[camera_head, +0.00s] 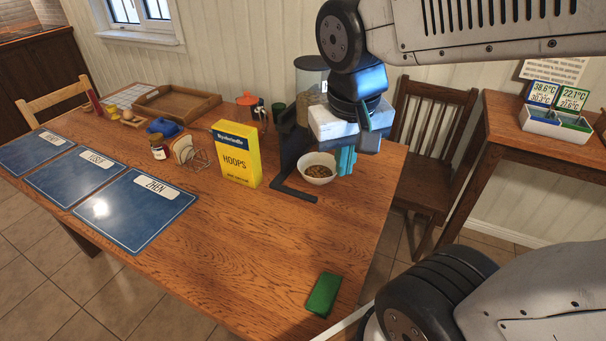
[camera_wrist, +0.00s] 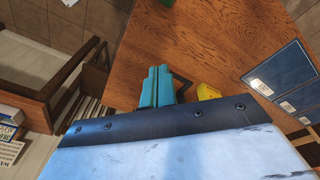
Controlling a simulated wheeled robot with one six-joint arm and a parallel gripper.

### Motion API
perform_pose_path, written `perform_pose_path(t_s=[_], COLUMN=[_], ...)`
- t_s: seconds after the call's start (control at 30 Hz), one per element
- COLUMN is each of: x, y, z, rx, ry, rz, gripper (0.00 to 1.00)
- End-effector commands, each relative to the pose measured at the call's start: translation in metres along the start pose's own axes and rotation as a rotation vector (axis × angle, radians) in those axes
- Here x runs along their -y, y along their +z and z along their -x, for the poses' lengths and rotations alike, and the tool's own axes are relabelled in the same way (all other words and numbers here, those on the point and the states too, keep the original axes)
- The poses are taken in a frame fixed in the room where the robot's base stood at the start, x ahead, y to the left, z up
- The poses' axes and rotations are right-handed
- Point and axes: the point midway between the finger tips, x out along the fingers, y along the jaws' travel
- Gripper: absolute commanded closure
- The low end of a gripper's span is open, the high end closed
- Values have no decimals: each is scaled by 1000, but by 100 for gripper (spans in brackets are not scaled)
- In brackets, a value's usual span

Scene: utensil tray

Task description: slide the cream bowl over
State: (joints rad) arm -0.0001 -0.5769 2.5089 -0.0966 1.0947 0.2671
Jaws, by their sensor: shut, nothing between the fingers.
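The cream bowl (camera_head: 318,175) stands upright on the wooden table, with brown cereal inside. It is beside a black stand with a flat foot (camera_head: 294,193). My gripper (camera_head: 346,170) points down at the bowl's right side, its teal fingers shut and empty. The fingers overlap or sit very close to the bowl's right rim; I cannot tell if they touch. The wrist view shows the shut fingers (camera_wrist: 157,72) over the table, but the bowl is not visible there.
A yellow HOOPS box (camera_head: 237,155) stands left of the bowl. A clear dispenser (camera_head: 310,82) is behind. The table between box and block is clear. A chair (camera_head: 435,150) stands right.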

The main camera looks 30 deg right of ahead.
Motion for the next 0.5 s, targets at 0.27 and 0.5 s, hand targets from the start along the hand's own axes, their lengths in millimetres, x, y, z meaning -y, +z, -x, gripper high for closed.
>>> perform_pose_path(t_s=[0.27, 0.5], x=[5, 21], y=[-104, -165], z=[-74, -152], rx=[-54, -109], ry=[109, 121], rz=[-372, -614], gripper=[100, 100])
